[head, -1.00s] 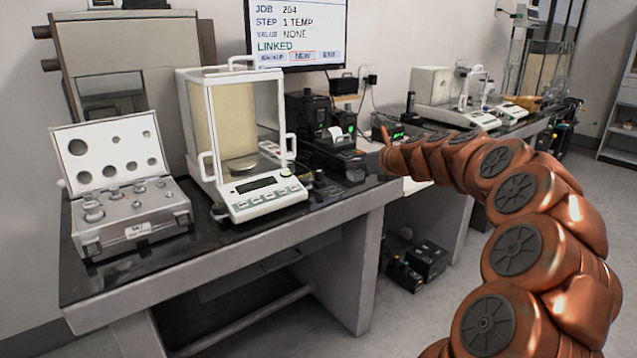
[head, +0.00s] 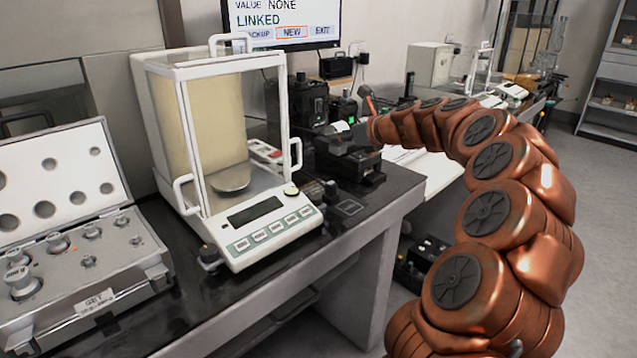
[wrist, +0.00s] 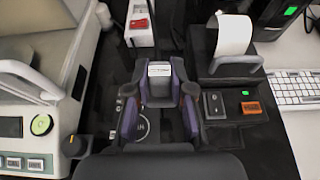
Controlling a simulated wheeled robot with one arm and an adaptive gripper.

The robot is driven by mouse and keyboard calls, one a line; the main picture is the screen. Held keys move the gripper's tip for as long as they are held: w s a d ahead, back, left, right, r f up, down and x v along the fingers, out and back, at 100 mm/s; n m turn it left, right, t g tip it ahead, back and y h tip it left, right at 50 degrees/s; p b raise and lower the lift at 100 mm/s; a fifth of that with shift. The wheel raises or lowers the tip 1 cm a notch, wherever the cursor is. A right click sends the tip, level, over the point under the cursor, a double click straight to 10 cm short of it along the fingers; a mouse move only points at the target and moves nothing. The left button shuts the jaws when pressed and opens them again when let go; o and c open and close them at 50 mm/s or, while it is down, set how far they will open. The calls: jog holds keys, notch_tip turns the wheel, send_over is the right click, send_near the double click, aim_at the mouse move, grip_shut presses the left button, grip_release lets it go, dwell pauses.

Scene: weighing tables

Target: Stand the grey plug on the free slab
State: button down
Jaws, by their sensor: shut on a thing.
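My gripper (wrist: 159,98) shows in the wrist view with its two purple-padded fingers closed on a small grey block with a pale top, the grey plug (wrist: 159,82). It is held over the dark table top, between the balance and the printer. In the head view my arm reaches in from the right and ends beside the printer. The fingers and plug are hard to make out there. The dark table top (head: 385,190) has a bare stretch at its right front with a pale square outline. I cannot tell which part is the free slab.
A glass-sided balance (head: 255,215) stands left of the gripper, with a weight case (head: 85,250) farther left. A printer with paper (wrist: 232,45) is close on the right, and a keyboard (wrist: 293,88) lies beyond it. A monitor (head: 285,22) hangs behind.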

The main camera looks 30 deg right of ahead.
jog(key=shift+w+f, duration=0.15)
jog(key=shift+w, duration=0.15)
jog(key=shift+a+f, duration=0.1)
jog(key=shift+f, duration=0.25)
notch_tip(320, 180, down, 9)
jog(key=b, duration=0.2)
jog(key=shift+b, duration=0.4)
jog(key=c, duration=1)
grip_release()
jog(key=shift+f, duration=0.1)
jog(key=p+v, duration=0.1)
jog(key=v, duration=1.1)
jog(key=shift+p, duration=0.4)
